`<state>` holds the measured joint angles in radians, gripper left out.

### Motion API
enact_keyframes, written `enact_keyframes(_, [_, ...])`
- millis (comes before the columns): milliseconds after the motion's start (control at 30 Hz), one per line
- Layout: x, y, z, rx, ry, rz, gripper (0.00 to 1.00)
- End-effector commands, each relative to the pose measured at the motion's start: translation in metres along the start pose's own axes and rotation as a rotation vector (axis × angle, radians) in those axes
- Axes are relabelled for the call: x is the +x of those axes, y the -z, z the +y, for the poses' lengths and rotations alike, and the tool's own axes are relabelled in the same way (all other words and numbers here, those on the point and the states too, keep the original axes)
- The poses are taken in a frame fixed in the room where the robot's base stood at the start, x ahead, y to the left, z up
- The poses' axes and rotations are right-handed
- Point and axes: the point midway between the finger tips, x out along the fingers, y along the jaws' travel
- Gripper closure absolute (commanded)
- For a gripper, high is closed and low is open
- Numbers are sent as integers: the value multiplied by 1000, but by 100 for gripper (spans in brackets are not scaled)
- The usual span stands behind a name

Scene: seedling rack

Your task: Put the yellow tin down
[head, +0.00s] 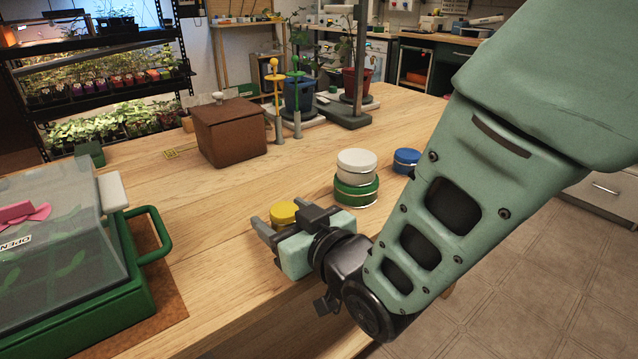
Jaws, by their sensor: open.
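The yellow tin (284,211) is a small round tin with a yellow lid, near the front of the wooden table (215,210). My gripper (271,224) is open. Its fingers reach to the left and right of the tin, and the gripper body hides the tin's lower part. I cannot tell whether the fingers touch the tin, or whether it rests on the table.
A white tin (357,161) sits on a green tin (356,190), right of the yellow tin. A blue tin (406,161) stands behind them. A brown box (229,132) is farther back. A green propagator with clear lid (95,305) stands at left. Bare wood lies between.

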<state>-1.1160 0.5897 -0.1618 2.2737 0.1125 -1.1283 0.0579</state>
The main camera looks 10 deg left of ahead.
Motion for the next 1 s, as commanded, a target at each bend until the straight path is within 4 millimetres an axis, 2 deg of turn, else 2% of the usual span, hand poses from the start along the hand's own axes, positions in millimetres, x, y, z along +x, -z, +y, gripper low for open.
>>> enact_keyframes(133, [-4, 4, 0, 1, 0, -1, 38])
enact_keyframes(400, [-49, 3, 0, 1, 0, -1, 38])
enact_keyframes(600, [-71, 3, 0, 0, -1, 0, 38])
enact_keyframes(1000, [-76, 3, 0, 0, 0, 0, 38])
